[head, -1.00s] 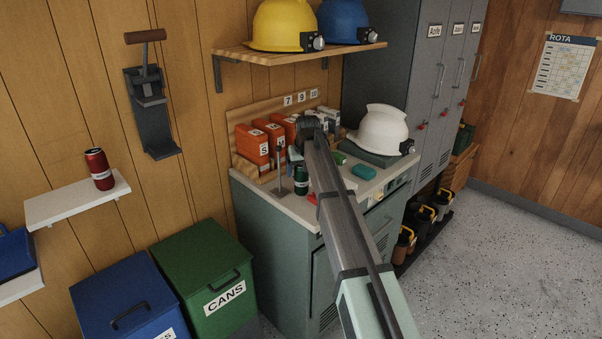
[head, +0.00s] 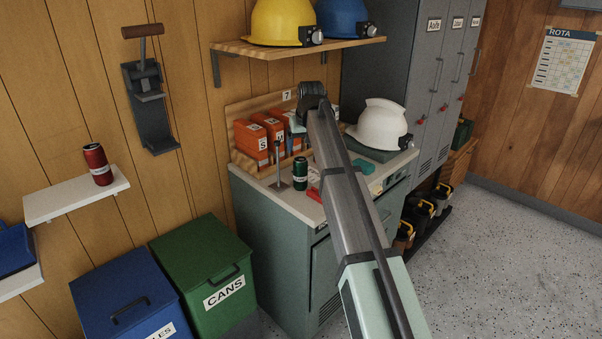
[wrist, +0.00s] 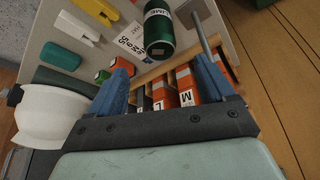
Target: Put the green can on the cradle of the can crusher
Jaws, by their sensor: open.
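The green can (head: 300,174) stands upright on the cabinet top, beside a thin metal rod on a base. In the wrist view the same can (wrist: 160,35) shows beyond the fingertips, partly cut off by the top edge. The can crusher (head: 148,95) is on the wooden wall at left, its handle raised; its cradle (head: 160,146) at the bottom looks empty. My gripper (wrist: 168,72) is open with nothing between its blue fingers. In the head view it is above the back of the cabinet, higher than the can, partly hidden by my arm.
Orange boxes (head: 250,140) stand in a rack behind the can. The metal rod (head: 278,165) rises just left of it. A white helmet (head: 380,124) sits at right. A helmet shelf (head: 230,47) overhangs the cabinet. A red can (head: 97,165) stands on a small white shelf (head: 60,202).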

